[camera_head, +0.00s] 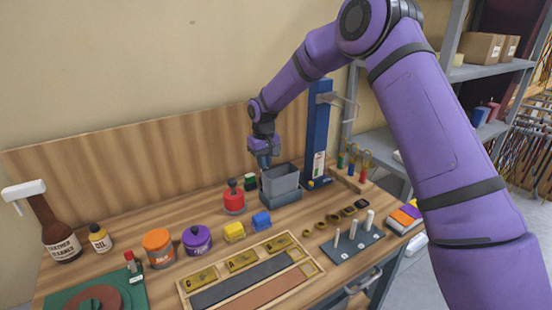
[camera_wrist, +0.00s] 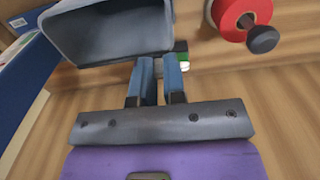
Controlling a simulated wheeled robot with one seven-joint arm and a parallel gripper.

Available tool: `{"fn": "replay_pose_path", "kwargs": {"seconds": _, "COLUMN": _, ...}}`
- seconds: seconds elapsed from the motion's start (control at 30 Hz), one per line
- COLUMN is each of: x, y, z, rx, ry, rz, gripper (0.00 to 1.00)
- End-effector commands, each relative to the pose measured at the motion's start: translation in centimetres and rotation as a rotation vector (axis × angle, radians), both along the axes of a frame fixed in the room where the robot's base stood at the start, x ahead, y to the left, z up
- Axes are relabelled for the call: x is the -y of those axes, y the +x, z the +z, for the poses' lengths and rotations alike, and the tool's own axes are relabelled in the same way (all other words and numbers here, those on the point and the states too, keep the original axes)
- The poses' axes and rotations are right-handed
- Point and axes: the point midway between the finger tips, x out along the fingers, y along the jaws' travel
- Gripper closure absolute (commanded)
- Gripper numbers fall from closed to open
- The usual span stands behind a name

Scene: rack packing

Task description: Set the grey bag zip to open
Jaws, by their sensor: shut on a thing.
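The grey bag (camera_head: 282,180) looks like an open-topped, box-like grey container, standing in a darker grey base (camera_head: 285,196) at the back of the workbench. Its open mouth faces up. In the wrist view the bag (camera_wrist: 108,32) fills the upper left. My gripper (camera_head: 264,164) points down at the bag's back left corner. In the wrist view its blue fingers (camera_wrist: 157,82) are close together at the bag's edge, shut on it. The zip and its pull cannot be made out; the part between the fingertips is hidden.
A red round item with a dark knob (camera_head: 233,196) stands close left of the bag. A tall blue post (camera_head: 318,135) rises close on the right. A wooden tray (camera_head: 305,258) fills the front middle.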

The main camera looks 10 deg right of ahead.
Motion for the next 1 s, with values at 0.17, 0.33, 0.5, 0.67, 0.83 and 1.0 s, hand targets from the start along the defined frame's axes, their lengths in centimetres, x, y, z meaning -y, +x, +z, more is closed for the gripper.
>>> {"fn": "replay_pose_path", "kwargs": {"seconds": 0.17, "x": -0.3, "y": -0.1, "z": 0.0, "rx": 0.000, "ry": 0.000, "rz": -0.001, "gripper": 1.00}}
{"fn": "replay_pose_path", "kwargs": {"seconds": 0.33, "x": -0.2, "y": -0.1, "z": 0.0, "rx": 0.000, "ry": 0.000, "rz": -0.001, "gripper": 0.87}}
{"fn": "replay_pose_path", "kwargs": {"seconds": 0.5, "x": -0.2, "y": -0.1, "z": 0.0, "rx": 0.000, "ry": 0.000, "rz": -0.001, "gripper": 0.62}}
{"fn": "replay_pose_path", "kwargs": {"seconds": 0.67, "x": -0.2, "y": -0.1, "z": 0.0, "rx": 0.000, "ry": 0.000, "rz": -0.001, "gripper": 0.62}}
{"fn": "replay_pose_path", "kwargs": {"seconds": 0.83, "x": -0.2, "y": -0.1, "z": 0.7, "rx": 0.001, "ry": 0.000, "rz": -0.001, "gripper": 0.62}}
{"fn": "replay_pose_path", "kwargs": {"seconds": 1.0, "x": -0.2, "y": 0.0, "z": 3.3, "rx": 0.004, "ry": 0.000, "rz": 0.000, "gripper": 0.62}}
